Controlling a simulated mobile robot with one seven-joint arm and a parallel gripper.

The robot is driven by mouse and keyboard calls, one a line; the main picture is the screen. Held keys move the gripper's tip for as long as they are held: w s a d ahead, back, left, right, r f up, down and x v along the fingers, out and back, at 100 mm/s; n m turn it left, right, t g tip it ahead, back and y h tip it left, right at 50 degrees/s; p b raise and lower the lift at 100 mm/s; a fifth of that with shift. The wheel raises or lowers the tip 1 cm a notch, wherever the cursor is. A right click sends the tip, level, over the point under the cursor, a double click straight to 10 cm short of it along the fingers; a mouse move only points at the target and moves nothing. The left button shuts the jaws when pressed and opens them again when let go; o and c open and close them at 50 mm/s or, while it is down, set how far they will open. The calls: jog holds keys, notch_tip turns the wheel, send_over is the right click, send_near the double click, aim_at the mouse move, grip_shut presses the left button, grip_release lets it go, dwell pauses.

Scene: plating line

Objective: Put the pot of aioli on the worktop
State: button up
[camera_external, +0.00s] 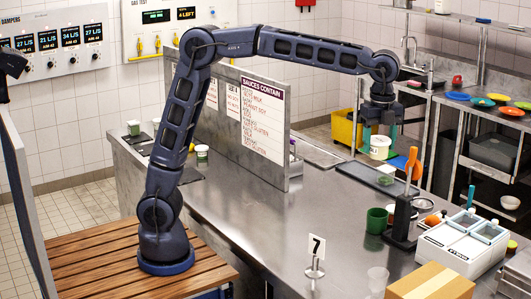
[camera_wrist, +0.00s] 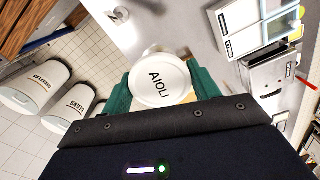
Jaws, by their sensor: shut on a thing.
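The pot of aioli (camera_external: 379,153) is a white tub, and its lid reads AIOLI in the wrist view (camera_wrist: 160,82). My gripper (camera_external: 381,141) is shut on it, with a green finger on each side of the pot in the wrist view (camera_wrist: 160,88). The pot is held in the air with its lid toward the wrist camera. The worktop (camera_external: 265,205) is a long steel surface across the external view. How high the pot is over it is hard to tell.
A sauces panel (camera_external: 262,120) stands upright on the worktop. The middle of the worktop is clear. Bins (camera_wrist: 36,90) stand on the floor.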

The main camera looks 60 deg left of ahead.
aim_at(380, 139)
notch_tip(380, 139, up, 8)
jog(key=shift+f, duration=0.2)
jog(key=w+a+n, duration=0.3)
jog(key=w+a, duration=0.4)
jog(key=a, duration=0.5)
jog(key=w+a+n, duration=0.2)
jog(key=w+a, duration=0.5)
jog(key=a, duration=0.5)
jog(key=w+a+n, duration=0.3)
jog(key=w+a, duration=0.5)
jog(key=a, duration=0.3)
jog(key=s+a+n, duration=0.3)
jog(key=a+n, duration=0.4)
jog(key=a, duration=3.3)
jog(key=s+a+n, duration=0.2)
jog(key=s+a, duration=0.5)
jog(key=a, duration=0.4)
jog(key=s+a+n, duration=0.3)
jog(key=s+a, duration=0.5)
jog(key=a, duration=0.4)
notch_tip(380, 139, down, 46)
jog(key=shift+f, duration=0.15)
jog(key=shift+f, duration=0.1)
